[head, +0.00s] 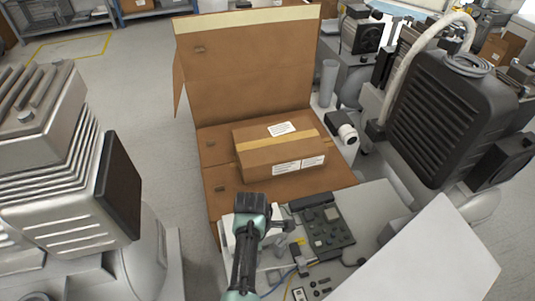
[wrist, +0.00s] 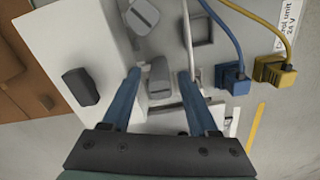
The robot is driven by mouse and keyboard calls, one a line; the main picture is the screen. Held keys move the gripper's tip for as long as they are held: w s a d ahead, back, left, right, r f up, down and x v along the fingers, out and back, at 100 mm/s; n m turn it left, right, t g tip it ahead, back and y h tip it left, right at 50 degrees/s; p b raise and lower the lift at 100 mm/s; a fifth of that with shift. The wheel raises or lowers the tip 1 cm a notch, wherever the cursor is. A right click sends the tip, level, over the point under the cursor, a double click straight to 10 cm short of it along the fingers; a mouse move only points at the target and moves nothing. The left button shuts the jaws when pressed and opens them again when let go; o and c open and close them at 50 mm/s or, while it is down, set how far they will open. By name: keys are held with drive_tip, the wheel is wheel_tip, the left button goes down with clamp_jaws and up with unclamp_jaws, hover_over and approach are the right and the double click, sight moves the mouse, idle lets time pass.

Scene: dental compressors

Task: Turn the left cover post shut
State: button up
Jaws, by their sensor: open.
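In the wrist view, my gripper (wrist: 159,74) is open, with its two blue fingers apart. A grey upright post with a rounded top (wrist: 160,75) shows between the fingertips; I cannot tell whether either finger touches it. A second grey post (wrist: 143,14) with a slot mark lies at a slant near the top edge. I cannot tell which of the two is the left cover post. A white cover-like block (wrist: 75,45) with a black knob (wrist: 80,87) stands left of the fingers. In the head view, my arm largely hides this spot.
A blue plug (wrist: 235,80) and a yellow plug (wrist: 273,70) with cables sit right of the fingers. In the head view, a dark control box (head: 325,226) lies beside my gripper, a cardboard carton (head: 280,150) behind it, and a black finned unit (head: 445,115) at right.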

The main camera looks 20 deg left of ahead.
drive_tip(key=m+b, duration=0.4)
drive_tip(key=shift+f+m, duration=0.3)
drive_tip(key=shift+f, duration=0.1)
drive_tip(key=m+b, duration=0.1)
drive_tip(key=b, duration=0.4)
drive_tip(key=shift+m, duration=0.4)
drive_tip(key=m+b, duration=0.1)
drive_tip(key=b, duration=0.2)
drive_tip(key=shift+b, duration=0.3)
